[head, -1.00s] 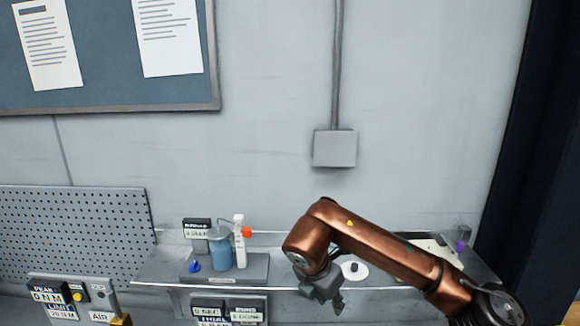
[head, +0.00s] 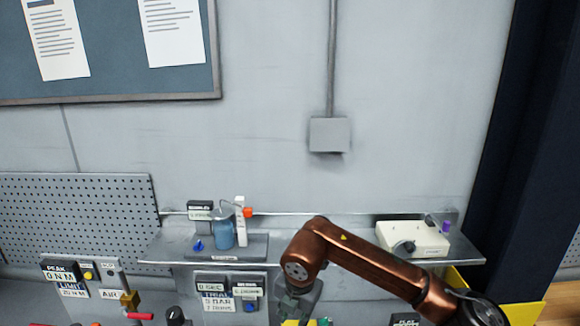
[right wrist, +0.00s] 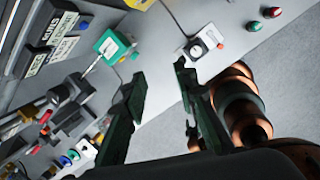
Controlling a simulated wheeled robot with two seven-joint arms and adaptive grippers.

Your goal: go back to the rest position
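My right arm comes in from the lower right of the head view, copper-coloured, with its elbow bent. My right gripper (head: 298,308) points down at the bottom edge, in front of the shelf. In the right wrist view my right gripper (right wrist: 160,85) has its two dark fingers apart with nothing between them. Below the fingers lie bench items, including a green-and-white box (right wrist: 115,46) and a white plate with a dark round knob (right wrist: 202,46). My left gripper is not in view.
A shelf (head: 165,247) along the wall bears a blue jar (head: 223,234) and a cream box (head: 425,239). Below are label displays (head: 215,292), a brass valve fitting (head: 130,300) and a red handle (head: 141,316).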

